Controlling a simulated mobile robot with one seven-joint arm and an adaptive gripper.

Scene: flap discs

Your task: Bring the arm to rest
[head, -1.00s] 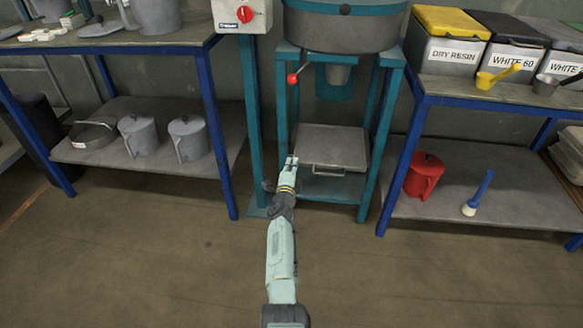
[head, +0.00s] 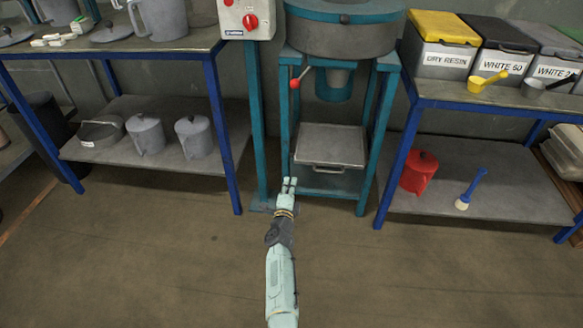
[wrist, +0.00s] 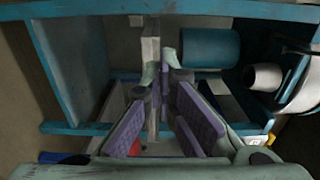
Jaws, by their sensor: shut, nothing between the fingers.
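My arm (head: 281,275) reaches forward from the bottom middle of the head view, over the open floor. My gripper (head: 289,183) is at its far end, shut and empty. In the picture it lies just below and left of the metal tray (head: 330,147) in the teal machine stand (head: 375,140). In the wrist view my gripper (wrist: 161,75) shows its purple-padded fingers, with teal frame bars and a teal cylinder (wrist: 209,47) beyond. I cannot tell the exact gap between gripper and stand.
A blue-legged table (head: 228,150) with grey jugs stands left. Another (head: 395,165) stands right, with bins above and a red jug (head: 420,174) and a blue-handled brush (head: 471,189) on its lower shelf. The floor (head: 150,270) in front is clear.

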